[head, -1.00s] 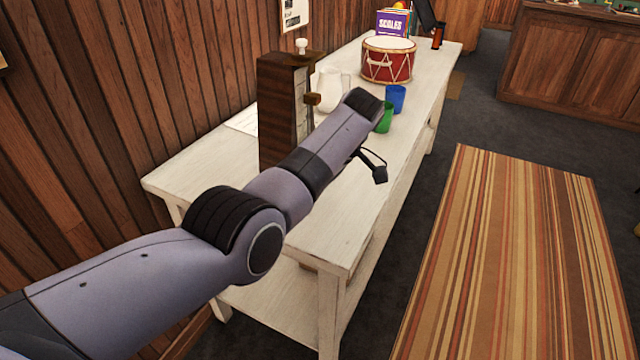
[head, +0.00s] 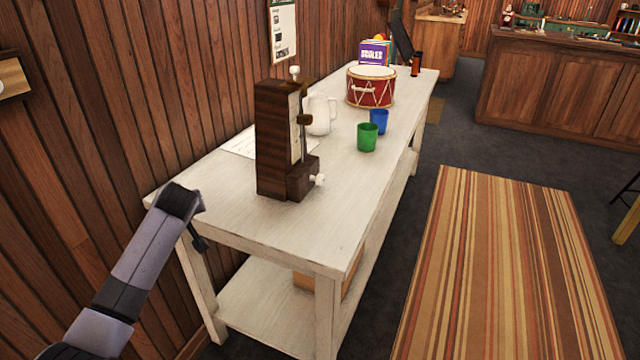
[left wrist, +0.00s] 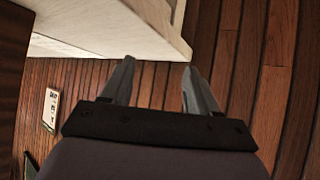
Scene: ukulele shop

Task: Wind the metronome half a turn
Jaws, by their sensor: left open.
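The metronome (head: 275,140) is a tall dark wooden box standing upright near the front end of the white table. A pale dial strip with a brown weight (head: 304,119) shows on its face. A white winding key (head: 318,180) sticks out low on its right side, and a white knob (head: 295,70) tops it. My left arm is at the left end of the table, clear of the metronome. My left gripper (left wrist: 155,88) is open and empty in the left wrist view, by the table's edge. In the head view its fingers are mostly hidden. My right gripper is not in view.
The white table (head: 240,218) also holds a paper sheet (head: 238,143), a white pitcher (head: 320,113), a green cup (head: 367,137), a blue cup (head: 378,121) and a red drum (head: 371,87). The wooden wall (head: 175,90) runs close along its left side. A striped rug (head: 500,270) lies right.

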